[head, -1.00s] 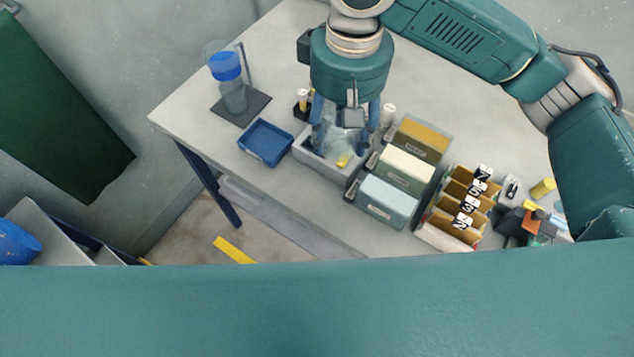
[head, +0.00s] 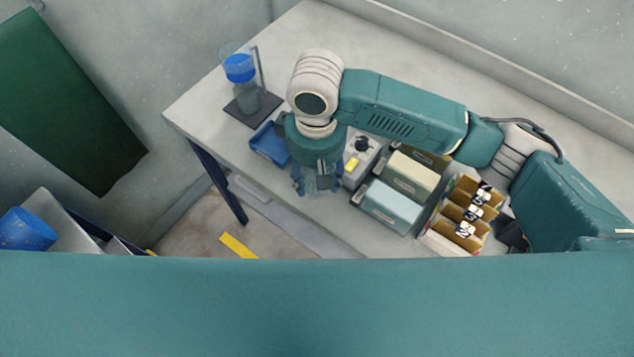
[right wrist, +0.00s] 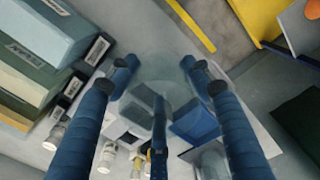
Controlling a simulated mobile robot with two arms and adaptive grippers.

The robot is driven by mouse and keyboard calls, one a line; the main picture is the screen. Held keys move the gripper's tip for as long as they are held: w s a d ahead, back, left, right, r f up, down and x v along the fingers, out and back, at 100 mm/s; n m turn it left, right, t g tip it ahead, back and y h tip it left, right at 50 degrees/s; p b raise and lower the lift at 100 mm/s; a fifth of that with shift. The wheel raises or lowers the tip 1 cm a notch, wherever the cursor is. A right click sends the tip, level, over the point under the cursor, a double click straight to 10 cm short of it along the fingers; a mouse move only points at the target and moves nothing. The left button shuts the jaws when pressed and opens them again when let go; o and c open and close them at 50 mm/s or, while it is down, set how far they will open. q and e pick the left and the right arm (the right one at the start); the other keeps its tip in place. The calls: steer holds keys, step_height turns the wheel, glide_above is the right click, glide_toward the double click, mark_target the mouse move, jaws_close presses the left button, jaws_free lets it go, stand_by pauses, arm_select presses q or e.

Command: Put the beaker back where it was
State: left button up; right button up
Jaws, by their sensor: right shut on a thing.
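My right gripper (head: 319,184) is shut on a clear glass beaker (right wrist: 158,72), holding it near the front edge of the table. In the right wrist view my blue fingers (right wrist: 157,80) stand on both sides of its faint round outline. In the head view the beaker (head: 318,178) is hard to see between the fingers under the wrist. My left gripper is not in view.
A blue tray (head: 268,143) lies left of the gripper, partly hidden by my arm. A stand with a blue-topped vessel (head: 240,72) is at the back left. File boxes (head: 390,206) and a card rack (head: 465,228) stand to the right. Floor lies beyond the table's front edge.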

steer(key=shift+f+p, duration=0.3)
steer(key=shift+f, duration=2)
steer(key=shift+f, duration=0.15)
steer(key=o, duration=1.3)
step_height(320, 180, up, 11)
steer(key=shift+a+r+b, duration=0.1)
steer(key=shift+b, duration=1)
steer(key=shift+r, duration=0.6)
steer(key=shift+f, duration=0.1)
